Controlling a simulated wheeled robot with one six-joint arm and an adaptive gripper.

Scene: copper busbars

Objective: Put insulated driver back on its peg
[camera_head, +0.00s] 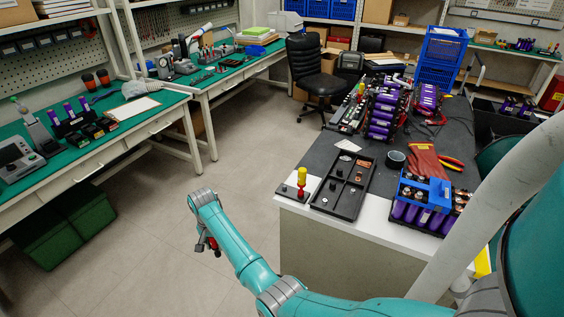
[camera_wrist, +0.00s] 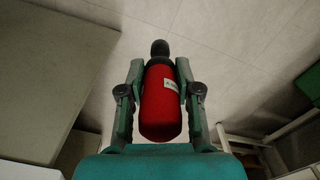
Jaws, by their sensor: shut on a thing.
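My gripper (camera_wrist: 160,90) is shut on the red-handled insulated driver (camera_wrist: 160,105), with its dark rounded end pointing away from the wrist. In the head view my gripper (camera_head: 208,243) is over the open floor, left of the grey-topped workbench, and a bit of red shows at it. A white board (camera_head: 291,195) at the bench's near left corner carries a yellow-and-red driver (camera_head: 302,177) standing upright. A small dark peg-like piece (camera_head: 283,188) shows left of that driver. Which peg belongs to the held driver I cannot tell.
A black compartment tray (camera_head: 343,202) lies right of the board. Red gloves (camera_head: 425,162), a black tape roll (camera_head: 396,159) and a blue carrier of purple cells (camera_head: 424,195) are farther right. Green-topped benches (camera_head: 110,108) stand on the left. The floor between (camera_head: 150,225) is clear.

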